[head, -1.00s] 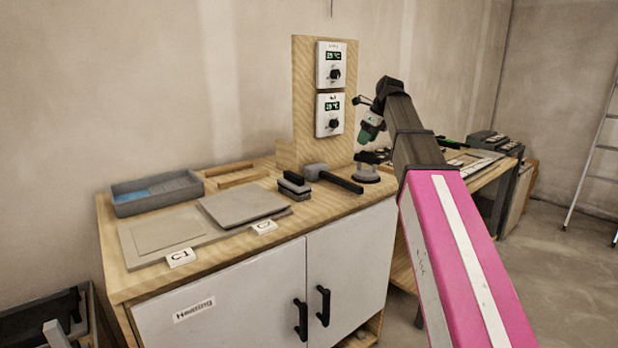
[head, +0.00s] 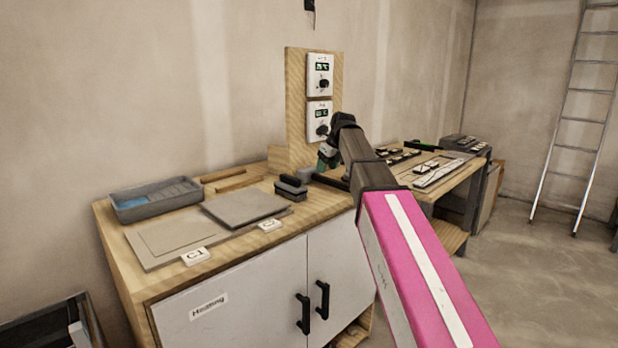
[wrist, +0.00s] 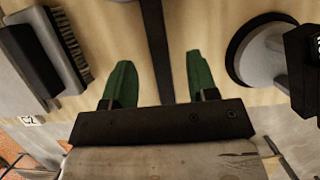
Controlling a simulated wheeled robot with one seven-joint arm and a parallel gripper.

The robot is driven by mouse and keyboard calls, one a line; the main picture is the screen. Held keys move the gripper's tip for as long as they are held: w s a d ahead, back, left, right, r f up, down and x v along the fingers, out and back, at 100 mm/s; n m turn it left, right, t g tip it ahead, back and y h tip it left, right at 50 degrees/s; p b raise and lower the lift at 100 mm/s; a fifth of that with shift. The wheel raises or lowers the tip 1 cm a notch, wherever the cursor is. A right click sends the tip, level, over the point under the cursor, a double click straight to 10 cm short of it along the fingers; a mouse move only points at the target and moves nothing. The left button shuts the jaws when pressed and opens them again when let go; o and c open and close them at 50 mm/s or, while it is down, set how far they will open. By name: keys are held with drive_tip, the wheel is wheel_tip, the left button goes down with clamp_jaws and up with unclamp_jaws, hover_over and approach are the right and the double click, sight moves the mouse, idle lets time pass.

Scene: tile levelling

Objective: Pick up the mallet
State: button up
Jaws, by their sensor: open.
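The mallet lies on the wooden bench top, its dark handle (head: 331,182) partly hidden behind my arm in the head view. In the wrist view the handle (wrist: 156,45) runs as a dark bar between my two green fingers, with a gap on both sides. The mallet's head is not clear in the wrist view. My gripper (wrist: 159,82) is open and empty, just over the handle. In the head view my gripper (head: 326,157) is low over the bench, mostly covered by my arm.
A brush (wrist: 62,45) lies close left of my fingers, and a round suction cup (wrist: 268,50) stands close right. Grey tiles (head: 245,206) and a grey tray (head: 155,199) occupy the bench's left. A board with two thermostats (head: 319,75) rises behind.

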sight(322, 176)
drive_tip(key=shift+x, duration=2.75)
drive_tip(key=shift+s+a+f, duration=0.1)
drive_tip(key=shift+f, duration=0.1)
clamp_jaws()
